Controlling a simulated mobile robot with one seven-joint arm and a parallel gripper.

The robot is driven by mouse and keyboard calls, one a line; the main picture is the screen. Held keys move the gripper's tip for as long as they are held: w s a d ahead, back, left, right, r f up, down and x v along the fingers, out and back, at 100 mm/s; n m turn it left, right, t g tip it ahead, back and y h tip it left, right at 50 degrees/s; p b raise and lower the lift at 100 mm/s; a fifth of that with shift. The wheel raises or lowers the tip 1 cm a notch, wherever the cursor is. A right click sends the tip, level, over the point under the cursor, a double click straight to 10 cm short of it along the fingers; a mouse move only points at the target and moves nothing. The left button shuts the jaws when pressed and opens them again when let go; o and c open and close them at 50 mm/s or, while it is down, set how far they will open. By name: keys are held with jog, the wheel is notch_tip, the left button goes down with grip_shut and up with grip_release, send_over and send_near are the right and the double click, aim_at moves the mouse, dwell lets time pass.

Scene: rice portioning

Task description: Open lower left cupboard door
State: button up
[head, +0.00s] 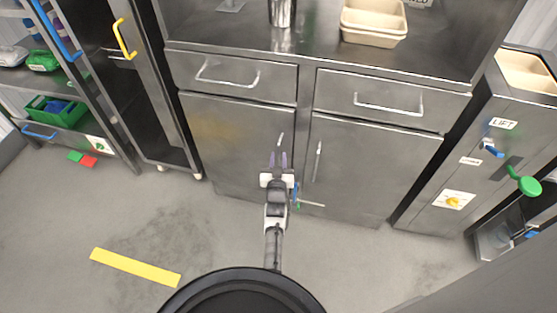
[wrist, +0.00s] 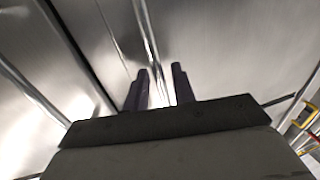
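The lower left cupboard door (head: 225,140) is a steel panel below the left drawer and looks shut. Its upright bar handle (head: 281,139) is near the door's right edge, and its lower part is hidden by my gripper. My gripper (head: 278,160) is at this handle, with its two dark fingers pointing at the door. In the wrist view the fingers (wrist: 160,72) stand apart, and a bright bar that looks like the handle (wrist: 147,35) runs between them. I cannot tell whether either finger touches it.
The lower right door (head: 375,165) with its own handle (head: 318,160) is just right of my gripper. Drawers with bar handles (head: 228,80) are above. A steel unit with a green knob (head: 525,182) stands right. A yellow floor strip (head: 135,267) lies left on open floor.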

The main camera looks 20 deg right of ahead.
jog(key=shift+w+d, duration=0.2)
jog(key=shift+w, duration=0.3)
grip_shut()
jog(key=shift+s, duration=0.1)
